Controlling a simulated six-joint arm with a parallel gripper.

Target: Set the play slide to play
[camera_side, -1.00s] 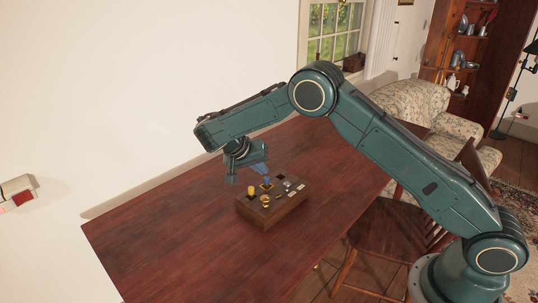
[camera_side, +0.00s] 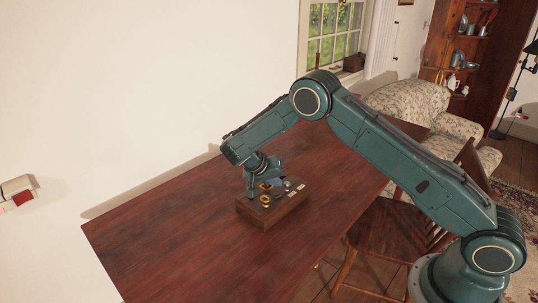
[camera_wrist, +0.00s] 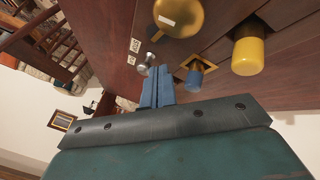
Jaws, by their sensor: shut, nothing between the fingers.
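A wooden control box (camera_side: 258,216) stands on the table. In the wrist view its panel shows a small metal knob (camera_wrist: 147,60) by two small pale labels (camera_wrist: 133,52); the lettering is too small to read. I cannot tell for certain that this knob is the play slide. My gripper (camera_wrist: 157,72) is shut and empty, its blue fingers together. The fingertips are very close to the metal knob; contact cannot be told. In the side view my gripper (camera_side: 277,182) is low over the box and hides part of its top.
Beside the fingers are a blue knob (camera_wrist: 196,78) in a brass square, a yellow cylindrical knob (camera_wrist: 248,52) and a round brass piece (camera_wrist: 178,16). The dark red table (camera_side: 170,240) is clear around the box. A wooden chair (camera_side: 385,240) stands beside the table.

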